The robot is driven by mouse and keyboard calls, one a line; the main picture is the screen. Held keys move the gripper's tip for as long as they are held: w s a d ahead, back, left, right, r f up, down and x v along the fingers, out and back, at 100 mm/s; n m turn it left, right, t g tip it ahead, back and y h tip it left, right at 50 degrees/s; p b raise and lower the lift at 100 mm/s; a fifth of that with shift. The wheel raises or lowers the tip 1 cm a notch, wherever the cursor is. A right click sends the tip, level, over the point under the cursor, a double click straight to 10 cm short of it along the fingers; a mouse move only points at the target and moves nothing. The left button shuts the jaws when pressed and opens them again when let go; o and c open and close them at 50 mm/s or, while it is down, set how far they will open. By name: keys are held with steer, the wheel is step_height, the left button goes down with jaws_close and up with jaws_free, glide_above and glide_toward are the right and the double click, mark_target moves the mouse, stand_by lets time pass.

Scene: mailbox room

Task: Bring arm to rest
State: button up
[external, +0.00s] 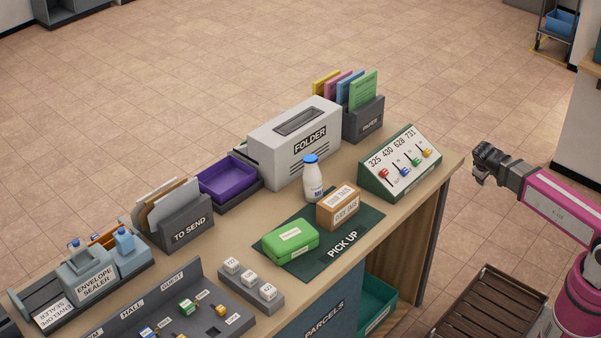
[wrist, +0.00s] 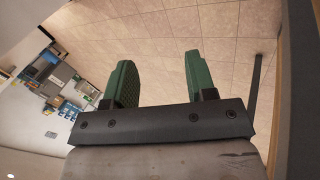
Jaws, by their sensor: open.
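My gripper (external: 480,168) is at the right in the external view, at the end of my pink and grey arm. It is off the desk's right end, in free air over the tiled floor, and touches nothing. In the wrist view my gripper (wrist: 160,85) shows two green fingers set well apart with nothing between them. Behind them are the tiled floor and a tilted view of the room.
The desk (external: 447,163) carries a green pick-up mat (external: 330,253) with a green package (external: 290,240), brown box (external: 338,206) and bottle (external: 313,180). A key panel (external: 401,165) stands nearest my gripper. A slatted brown rack (external: 490,305) is below my arm.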

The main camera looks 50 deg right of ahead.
steer(key=s+a+f+n+y, duration=0.1)
steer(key=s+a+f+y, duration=0.1)
steer(key=a+f, duration=0.6)
steer(key=s+a+f+n+y, duration=0.1)
steer(key=s+a+f+y, duration=0.2)
steer(key=a+f, duration=0.5)
steer(key=s+a, duration=0.1)
steer(key=a, duration=0.7)
steer(key=shift+a+f+y, duration=0.15)
steer(key=shift+f+y, duration=0.05)
steer(key=shift+y, duration=0.1)
stand_by(0.7)
